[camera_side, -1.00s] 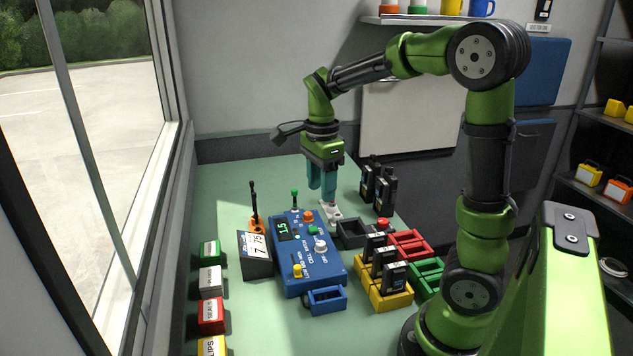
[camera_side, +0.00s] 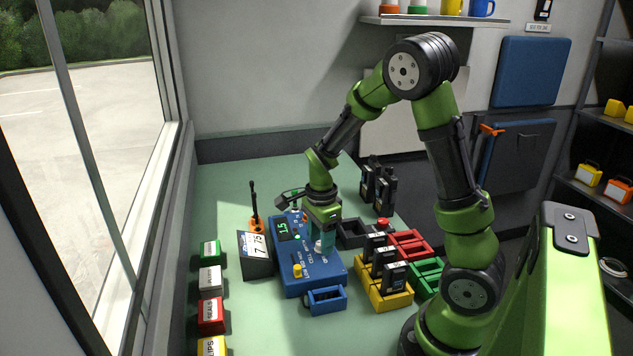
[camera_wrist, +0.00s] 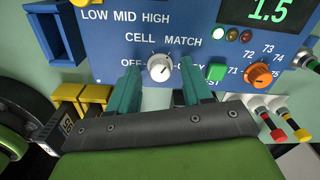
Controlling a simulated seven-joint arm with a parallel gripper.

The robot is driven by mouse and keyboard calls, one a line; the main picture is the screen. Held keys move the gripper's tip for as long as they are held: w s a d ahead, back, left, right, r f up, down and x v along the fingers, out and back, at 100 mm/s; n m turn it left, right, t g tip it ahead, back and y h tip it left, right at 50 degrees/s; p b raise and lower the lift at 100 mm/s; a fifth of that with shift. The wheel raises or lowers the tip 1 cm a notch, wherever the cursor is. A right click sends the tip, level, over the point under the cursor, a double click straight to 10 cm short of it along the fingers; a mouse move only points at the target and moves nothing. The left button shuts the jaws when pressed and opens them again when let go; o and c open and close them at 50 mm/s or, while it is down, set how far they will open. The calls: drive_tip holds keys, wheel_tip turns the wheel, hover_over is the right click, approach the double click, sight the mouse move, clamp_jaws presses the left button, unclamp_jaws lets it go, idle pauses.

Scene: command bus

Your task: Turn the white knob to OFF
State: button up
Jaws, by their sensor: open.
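The white knob (camera_wrist: 160,68) sits on the face of the blue panel box (camera_wrist: 120,45), under the words CELL MATCH. In the wrist view an "OFF" label shows just left of the knob; the label to its right is partly hidden by a finger. In the side view the knob (camera_side: 318,246) shows at the fingertips on the blue box (camera_side: 297,283). My gripper (camera_wrist: 160,82) is open, with one teal finger on each side of the knob. I cannot tell whether the fingers touch it. The knob's pointer direction is not clear.
A green button (camera_wrist: 216,72) and an orange dial (camera_wrist: 260,75) stand right of the knob. A yellow switch (camera_side: 297,271) is at the box's front. Yellow (camera_side: 390,299) and red (camera_side: 410,243) racks stand to the right. A display stand (camera_side: 256,262) is to the left.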

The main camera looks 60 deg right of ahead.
clamp_jaws()
drive_tip(key=shift+n, duration=0.3)
drive_tip(key=n, duration=0.4)
drive_tip(key=shift+n, duration=0.3)
drive_tip(key=n, duration=0.4)
drive_tip(key=shift+n, duration=0.3)
drive_tip(key=n, duration=1.4)
idle(0.3)
